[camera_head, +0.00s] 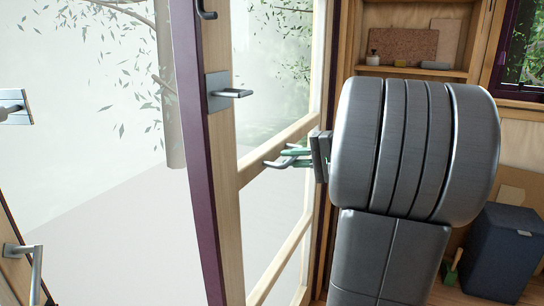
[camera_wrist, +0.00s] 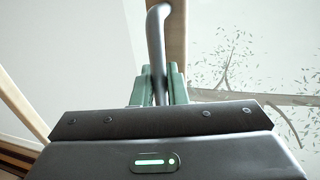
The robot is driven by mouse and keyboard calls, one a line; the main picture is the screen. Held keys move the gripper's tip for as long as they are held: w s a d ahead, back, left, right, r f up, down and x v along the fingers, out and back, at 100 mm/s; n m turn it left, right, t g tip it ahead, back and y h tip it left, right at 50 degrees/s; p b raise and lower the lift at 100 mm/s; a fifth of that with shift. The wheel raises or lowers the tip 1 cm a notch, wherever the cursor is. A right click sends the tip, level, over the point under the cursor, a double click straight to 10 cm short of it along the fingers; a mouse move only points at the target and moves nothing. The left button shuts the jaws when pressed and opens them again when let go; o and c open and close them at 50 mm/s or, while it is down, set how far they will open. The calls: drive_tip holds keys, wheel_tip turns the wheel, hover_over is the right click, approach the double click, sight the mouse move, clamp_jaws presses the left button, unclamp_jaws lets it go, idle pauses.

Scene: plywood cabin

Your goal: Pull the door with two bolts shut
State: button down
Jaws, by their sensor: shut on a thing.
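A glazed wooden door (camera_head: 222,150) with a dark purple edge stands ajar in the middle of the head view, with white ground and leaves outside. It carries a lever handle on a plate (camera_head: 217,93) and a dark pull (camera_head: 205,8) near the top. My gripper (camera_head: 290,158) is at the door's middle rail, right of the lever. In the wrist view my gripper's green fingers (camera_wrist: 160,85) are shut around a grey curved bar handle (camera_wrist: 157,35), which runs up out of them. I cannot make out two bolts on any door.
At the left edge another door part has a lever plate (camera_head: 14,106) and a bar handle (camera_head: 36,265). On the right are a shelf (camera_head: 410,71) with small items, a window (camera_head: 523,55) and a dark blue bin (camera_head: 503,250). Open ground shows beyond the doorway.

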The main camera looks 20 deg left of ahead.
drive_tip(key=shift+w+d+n+g, duration=0.15)
drive_tip(key=shift+d+n+g, duration=0.25)
drive_tip(key=shift+d, duration=0.8)
drive_tip(key=c, duration=1.8)
unclamp_jaws()
drive_tip(key=shift+f, duration=0.1)
drive_tip(key=shift+o, duration=1.3)
drive_tip(key=shift+d, duration=0.4)
drive_tip(key=shift+a, duration=0.1)
drive_tip(key=w+p+v, duration=0.1)
drive_tip(key=v, duration=1.2)
drive_tip(key=shift+s+d, duration=0.4)
drive_tip(key=shift+d, duration=0.05)
